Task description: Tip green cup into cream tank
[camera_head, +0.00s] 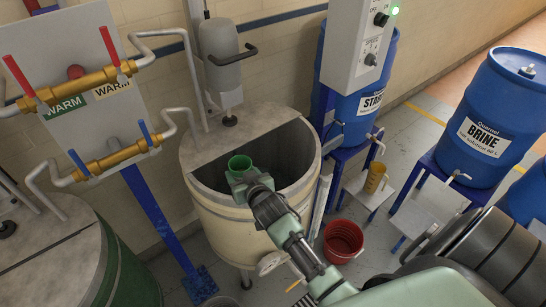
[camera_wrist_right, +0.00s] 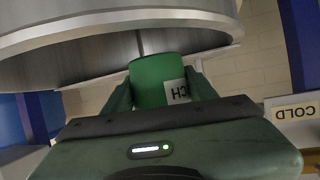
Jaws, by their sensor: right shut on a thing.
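The green cup (camera_head: 239,164) is over the open half of the cream tank (camera_head: 228,217) in the head view, and looks close to upright. My right gripper (camera_head: 247,178) is shut on the cup's side. In the right wrist view the green cup (camera_wrist_right: 157,80) stands between the two fingers (camera_wrist_right: 160,92), with part of a white label showing. The tank's metal rim (camera_wrist_right: 120,25) runs across the top of that view. The cup's contents cannot be made out. My left gripper is not in view.
A grey motor (camera_head: 222,58) stands above the tank's lid. Valve pipes (camera_head: 85,85) are at left, a control box (camera_head: 357,40) at right. A red bucket (camera_head: 343,240) is on the floor right of the tank. A yellow jug (camera_head: 375,178) sits on a stand below blue drums (camera_head: 495,115).

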